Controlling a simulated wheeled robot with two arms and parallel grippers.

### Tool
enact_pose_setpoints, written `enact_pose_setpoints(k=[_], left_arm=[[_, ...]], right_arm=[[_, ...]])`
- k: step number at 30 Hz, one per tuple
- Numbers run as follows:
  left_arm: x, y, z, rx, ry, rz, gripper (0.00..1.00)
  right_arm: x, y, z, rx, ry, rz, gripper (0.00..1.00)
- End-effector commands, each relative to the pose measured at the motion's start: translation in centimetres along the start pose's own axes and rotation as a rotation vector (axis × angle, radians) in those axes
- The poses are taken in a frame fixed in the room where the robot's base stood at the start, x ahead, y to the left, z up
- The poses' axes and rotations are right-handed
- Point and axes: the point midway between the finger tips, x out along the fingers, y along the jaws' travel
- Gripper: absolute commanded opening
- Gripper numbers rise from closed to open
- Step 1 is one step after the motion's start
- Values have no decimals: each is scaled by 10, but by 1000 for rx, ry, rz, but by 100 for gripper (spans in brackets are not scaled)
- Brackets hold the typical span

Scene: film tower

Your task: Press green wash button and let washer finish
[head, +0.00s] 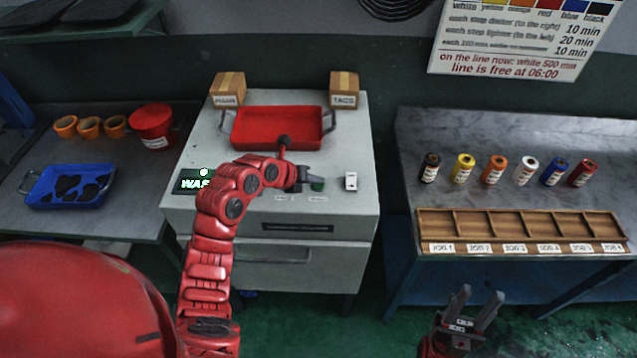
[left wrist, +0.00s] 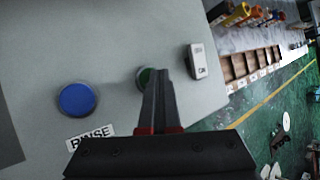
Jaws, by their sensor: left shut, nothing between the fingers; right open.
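The washer (head: 345,225) is a grey cabinet with a control top. Its green button (head: 317,185) is beside the fingertips of my left gripper (head: 309,176). In the left wrist view, the green button (left wrist: 142,79) is partly hidden behind the shut fingers of my left gripper (left wrist: 158,75); I cannot tell whether they touch it. A blue button (left wrist: 76,99) with a RINSE label (left wrist: 92,135) is to its left. A dark display (head: 184,181) shows the letters "WAS", the rest hidden by my left arm. My right gripper (head: 475,312) is open and empty, low in front of the right table.
A white switch (head: 351,181) is right of the green button. A red tray (head: 257,126) and two boxes (head: 228,88) (head: 344,88) are on the washer top. Several film rolls (head: 497,169) stand behind a wooden rack (head: 462,222) on the right table.

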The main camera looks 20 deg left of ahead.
Motion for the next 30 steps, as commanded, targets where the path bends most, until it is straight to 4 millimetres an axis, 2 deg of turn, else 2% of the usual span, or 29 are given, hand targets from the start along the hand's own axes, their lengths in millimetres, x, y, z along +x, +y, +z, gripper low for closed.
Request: enact_pose_setpoints(k=[30], left_arm=[[-16, -12, 12, 1, 0, 0, 0]], right_arm=[[12, 1, -2, 0, 0, 0, 44]])
